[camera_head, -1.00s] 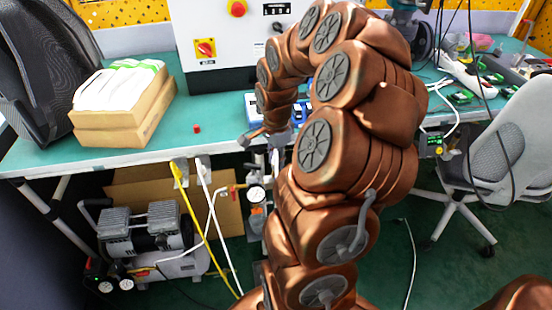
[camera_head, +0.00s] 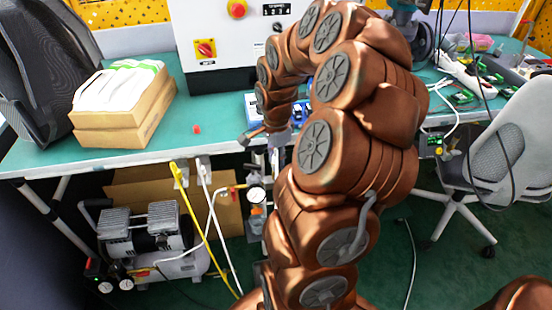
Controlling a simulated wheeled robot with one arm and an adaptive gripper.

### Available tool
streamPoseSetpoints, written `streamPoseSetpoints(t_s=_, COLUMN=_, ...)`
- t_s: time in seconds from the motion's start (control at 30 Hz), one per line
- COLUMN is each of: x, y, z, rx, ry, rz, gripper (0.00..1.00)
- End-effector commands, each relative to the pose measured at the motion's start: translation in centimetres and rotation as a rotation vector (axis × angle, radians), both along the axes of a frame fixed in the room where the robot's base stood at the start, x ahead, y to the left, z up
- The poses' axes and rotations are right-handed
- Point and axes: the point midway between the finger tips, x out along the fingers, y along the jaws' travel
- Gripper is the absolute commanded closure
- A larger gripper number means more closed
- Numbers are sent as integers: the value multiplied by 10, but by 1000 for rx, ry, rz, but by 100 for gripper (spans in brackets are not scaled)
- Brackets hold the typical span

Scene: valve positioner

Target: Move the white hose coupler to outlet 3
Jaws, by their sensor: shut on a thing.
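A white hose coupler (camera_head: 203,163) sits at the front edge of the green workbench, with a white hose hanging from it. A yellow hose coupler (camera_head: 179,171) is just left of it. My gripper (camera_head: 275,156) is small and partly hidden by my copper-coloured arm. It is at the bench's front edge, to the right of the white coupler and apart from it. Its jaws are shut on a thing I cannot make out. No outlet number is readable at the bench edge, so I cannot tell which is outlet 3.
A pressure gauge (camera_head: 256,194) hangs below the bench edge, under my gripper. A compressor (camera_head: 150,240) stands on the floor at left. Cardboard boxes (camera_head: 125,115), a small red block (camera_head: 197,129) and a control cabinet (camera_head: 215,40) are on the bench. A chair (camera_head: 490,165) stands at right.

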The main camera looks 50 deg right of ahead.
Motion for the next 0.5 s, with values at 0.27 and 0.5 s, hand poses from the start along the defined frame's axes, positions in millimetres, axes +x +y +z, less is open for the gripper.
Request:
streamPoseSetpoints(t_s=0.27, x=0, y=0, z=4, rx=0, ry=0, rz=0, gripper=100)
streamPoseSetpoints(t_s=0.5, x=0, y=0, z=6, rx=0, ry=0, rz=0, gripper=100)
